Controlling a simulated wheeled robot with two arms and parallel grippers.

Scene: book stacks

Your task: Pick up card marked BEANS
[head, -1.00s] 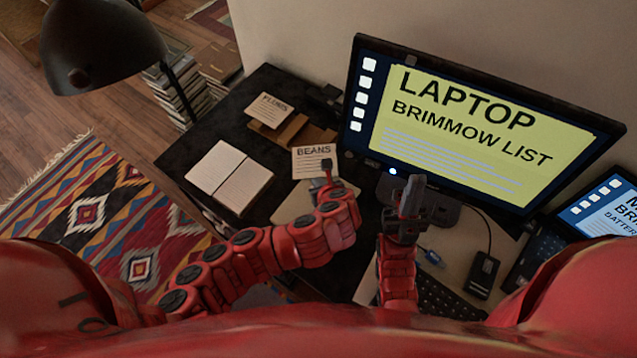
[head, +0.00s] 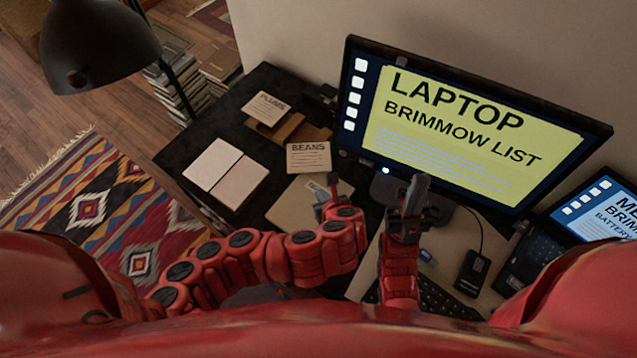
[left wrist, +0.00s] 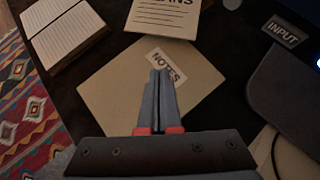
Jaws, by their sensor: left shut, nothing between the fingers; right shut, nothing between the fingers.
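The cream card marked BEANS (head: 308,157) lies on the dark desk, left of the monitor. Its lower part shows at the top of the left wrist view (left wrist: 165,18), with its lettering cut off by the edge. My left gripper (head: 328,182) is shut and empty, just below the card and apart from it. In the left wrist view its closed fingers (left wrist: 160,78) overlie a tan folder labelled NOTES (left wrist: 110,85). My right gripper (head: 415,185) is shut and empty in front of the monitor.
A card marked PLUMS (head: 265,107) sits on a brown box behind BEANS. An open notebook (head: 225,172) lies to the left. The monitor (head: 465,130) stands to the right, with a keyboard (head: 440,298) and mouse (head: 473,272) before it. A lamp (head: 98,45) overhangs the upper left.

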